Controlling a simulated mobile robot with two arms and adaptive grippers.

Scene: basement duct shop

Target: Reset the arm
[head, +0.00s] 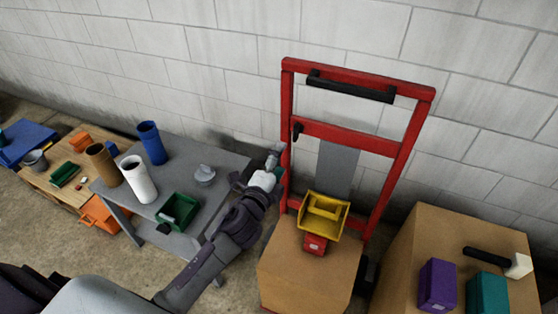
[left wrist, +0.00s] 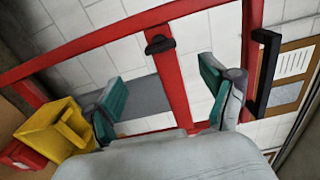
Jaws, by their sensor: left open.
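My left gripper (head: 273,163) is at the left side of the red hand truck (head: 287,110), just above the grey table's right end. In the left wrist view the left gripper (left wrist: 160,98) is open, its two green-padded fingers wide apart with nothing between them. Beyond the fingers are the red frame (left wrist: 172,75) and a grey panel. My left arm reaches in from the bottom left of the head view. My right gripper is not in view.
A cardboard box (head: 310,265) on the hand truck bears a yellow bin (head: 325,212) and a small red box (head: 315,244). The grey table (head: 225,165) holds cups and a green bin (head: 178,211). Another cardboard box (head: 425,235) bears purple and teal boxes and a hammer.

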